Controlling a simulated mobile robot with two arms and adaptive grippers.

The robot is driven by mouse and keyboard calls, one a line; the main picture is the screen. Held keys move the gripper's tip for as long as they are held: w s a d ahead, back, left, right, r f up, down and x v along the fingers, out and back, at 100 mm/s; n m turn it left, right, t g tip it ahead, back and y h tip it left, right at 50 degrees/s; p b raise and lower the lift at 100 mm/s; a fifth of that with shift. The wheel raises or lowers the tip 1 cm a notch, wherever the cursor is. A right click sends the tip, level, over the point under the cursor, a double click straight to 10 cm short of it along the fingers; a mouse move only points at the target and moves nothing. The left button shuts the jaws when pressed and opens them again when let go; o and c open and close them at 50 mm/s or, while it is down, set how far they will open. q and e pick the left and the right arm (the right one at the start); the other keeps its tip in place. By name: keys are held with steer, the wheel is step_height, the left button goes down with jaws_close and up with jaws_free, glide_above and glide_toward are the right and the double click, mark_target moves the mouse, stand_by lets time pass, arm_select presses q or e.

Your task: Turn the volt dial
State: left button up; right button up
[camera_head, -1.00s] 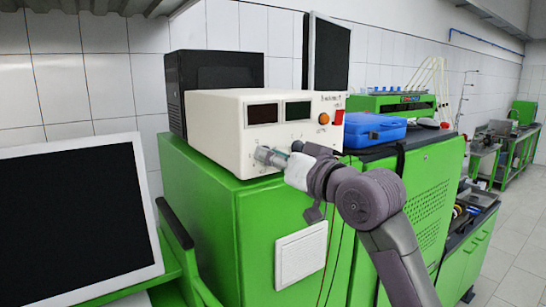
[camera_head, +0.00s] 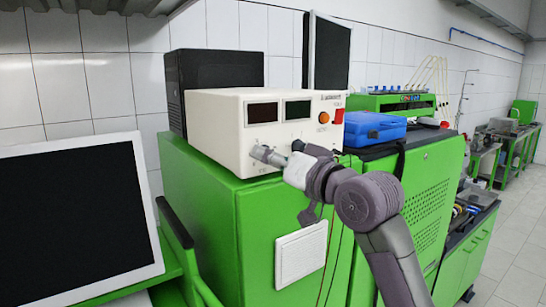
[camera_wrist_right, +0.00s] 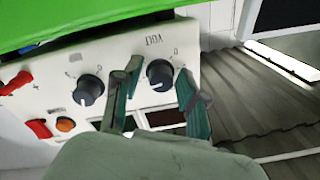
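The white power supply box (camera_head: 222,130) stands on a green cabinet, its front panel carrying two dark displays. In the right wrist view the panel appears upside down, with two black dials: one at the right (camera_wrist_right: 160,75) and one at the left (camera_wrist_right: 90,88). My right gripper (camera_wrist_right: 157,68) is open, with one finger on each side of the right-hand dial and small gaps showing. In the head view the right gripper (camera_head: 262,154) is at the panel's lower left and hides that dial. My left gripper is out of view.
An orange knob (camera_head: 323,117) and a red switch (camera_head: 338,116) sit on the panel's right. A blue case (camera_head: 375,128) lies right of the box. A black box (camera_head: 215,72) stands behind, and a monitor (camera_head: 75,220) is at the left.

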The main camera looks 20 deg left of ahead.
steer(key=shift+d+r, duration=0.1)
steer(key=shift+r, duration=0.05)
steer(key=v, duration=1.2)
steer(key=shift+w, duration=0.1)
